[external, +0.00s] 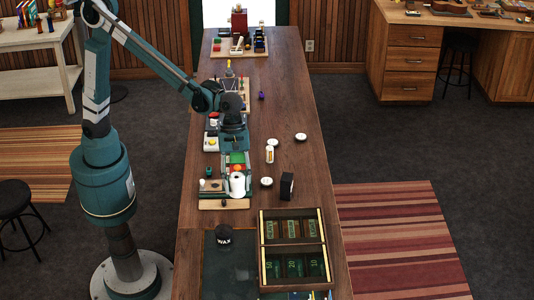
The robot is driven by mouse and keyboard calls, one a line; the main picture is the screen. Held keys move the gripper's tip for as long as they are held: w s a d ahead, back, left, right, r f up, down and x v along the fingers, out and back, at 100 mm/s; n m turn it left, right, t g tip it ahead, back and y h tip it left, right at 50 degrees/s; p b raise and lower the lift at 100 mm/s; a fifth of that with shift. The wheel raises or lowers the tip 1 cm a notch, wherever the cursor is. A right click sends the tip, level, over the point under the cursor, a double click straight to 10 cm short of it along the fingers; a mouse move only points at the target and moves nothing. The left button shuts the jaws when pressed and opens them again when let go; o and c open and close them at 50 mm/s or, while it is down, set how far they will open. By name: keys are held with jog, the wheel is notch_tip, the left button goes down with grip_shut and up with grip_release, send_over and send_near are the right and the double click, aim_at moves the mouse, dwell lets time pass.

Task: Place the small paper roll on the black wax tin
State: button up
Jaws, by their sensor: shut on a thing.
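The small white paper roll (237,187) is in the middle of the workbench, at the front end of a wooden tray. My gripper (237,178) reaches down over the bench and looks shut on the roll. The fingertips are small here, and I cannot tell whether the roll is clear of the tray. The black wax tin (224,239), marked WAX, stands nearer the camera on a dark mat, slightly left of the roll. The tin's top looks bare.
A wooden cash tray (264,265) with several compartments lies right of the tin. A black block (287,186), white discs (267,182) and a small white bottle (269,154) stand right of my gripper. The dark mat (230,275) is clear around the tin.

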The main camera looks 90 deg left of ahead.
jog(key=s+d+f+m, duration=0.1)
jog(key=s+d+f, duration=0.3)
jog(key=s+f, duration=0.1)
jog(key=shift+s+d, duration=0.15)
jog(key=shift+s, duration=0.35)
jog(key=shift+f, duration=0.15)
send_near(224, 234)
jog(key=shift+w+d, duration=0.1)
jog(key=shift+d, duration=0.8)
jog(key=shift+f, duration=0.1)
jog(key=shift+f, duration=2)
jog(key=shift+f, duration=0.1)
